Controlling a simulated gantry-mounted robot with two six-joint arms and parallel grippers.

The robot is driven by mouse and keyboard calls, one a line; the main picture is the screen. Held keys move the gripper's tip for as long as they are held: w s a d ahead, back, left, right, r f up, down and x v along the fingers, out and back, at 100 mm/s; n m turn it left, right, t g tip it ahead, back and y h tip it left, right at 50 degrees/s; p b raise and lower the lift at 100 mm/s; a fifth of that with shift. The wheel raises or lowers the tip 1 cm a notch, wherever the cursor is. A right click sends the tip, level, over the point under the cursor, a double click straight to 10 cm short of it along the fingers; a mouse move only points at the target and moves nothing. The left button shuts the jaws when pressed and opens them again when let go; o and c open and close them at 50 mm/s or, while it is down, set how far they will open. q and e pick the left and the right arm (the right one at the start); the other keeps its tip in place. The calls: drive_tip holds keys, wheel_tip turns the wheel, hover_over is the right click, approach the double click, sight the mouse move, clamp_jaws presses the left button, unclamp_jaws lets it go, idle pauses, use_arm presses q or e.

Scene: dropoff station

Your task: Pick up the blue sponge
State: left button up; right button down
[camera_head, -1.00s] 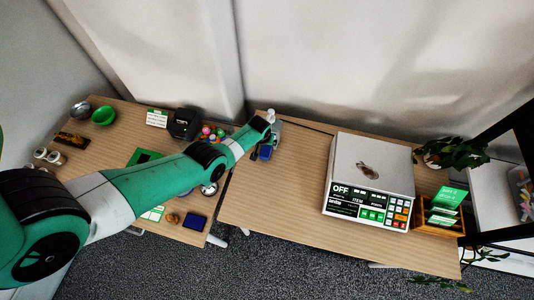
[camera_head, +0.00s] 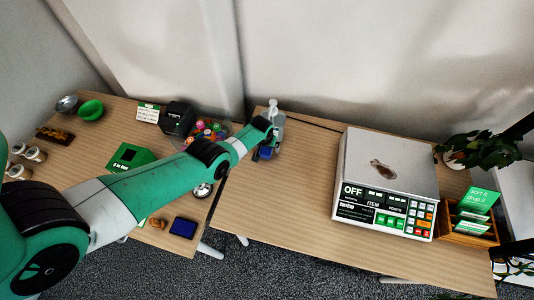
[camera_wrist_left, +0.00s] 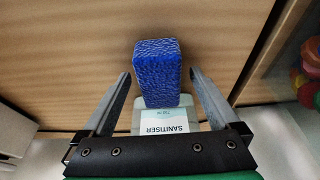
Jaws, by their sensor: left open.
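The blue sponge (camera_wrist_left: 158,70) is a textured block in the left wrist view, between the open fingers of my left gripper (camera_wrist_left: 159,76) with a gap on each side. I cannot tell whether the fingertips reach down past its top. In the head view the sponge (camera_head: 266,153) is a small blue patch at my left gripper (camera_head: 269,148), near the left end of the right table (camera_head: 290,200). A clear bottle labelled SANITISER (camera_wrist_left: 166,119) is right beside the sponge, partly behind the gripper. My right gripper is not in view.
The bottle's white pump top (camera_head: 273,105) rises behind the gripper. A bowl of coloured balls (camera_head: 229,130) stands left of it on the other table. A dark blue flat item (camera_head: 183,228) lies there too. A white scale (camera_head: 388,165) stands right; the wood between is clear.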

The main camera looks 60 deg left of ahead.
use_arm(q)
drive_tip(key=c, duration=1.4)
drive_tip(key=shift+r, duration=0.1)
drive_tip(key=shift+r+p, duration=0.55)
drive_tip(key=shift+p, duration=0.2)
wheel_tip(320, 180, up, 3)
drive_tip(key=p, duration=0.2)
drive_tip(key=shift+f+p, duration=0.15)
drive_tip(key=shift+p, duration=0.2)
drive_tip(key=s+d+r+p, duration=0.8)
drive_tip(key=d+p, duration=0.3)
drive_tip(key=p, duration=0.8)
drive_tip(key=shift+r, duration=0.55)
drive_tip(key=shift+s+d, duration=0.1)
